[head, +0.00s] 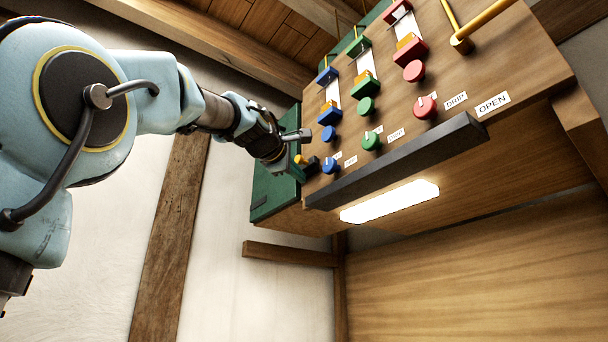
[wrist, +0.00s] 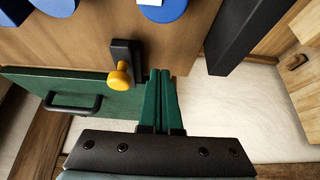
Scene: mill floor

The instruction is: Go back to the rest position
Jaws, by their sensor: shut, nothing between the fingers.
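My gripper (head: 296,174) is at the lower left corner of a wooden control panel (head: 480,65). In the wrist view its two fingers (wrist: 161,74) are together with nothing between them. A yellow knob on a black mount (wrist: 119,75) stands just left of the fingertips, apart from them. The same yellow knob (head: 299,159) shows close to the gripper in the head view. I cannot tell whether the fingertips touch the panel.
The panel carries blue (head: 329,133), green (head: 370,141) and red (head: 425,107) knobs and levers. A dark ledge (head: 400,160) runs along its lower edge. A green drawer front (wrist: 25,82) with a black handle (wrist: 72,102) is at left in the wrist view.

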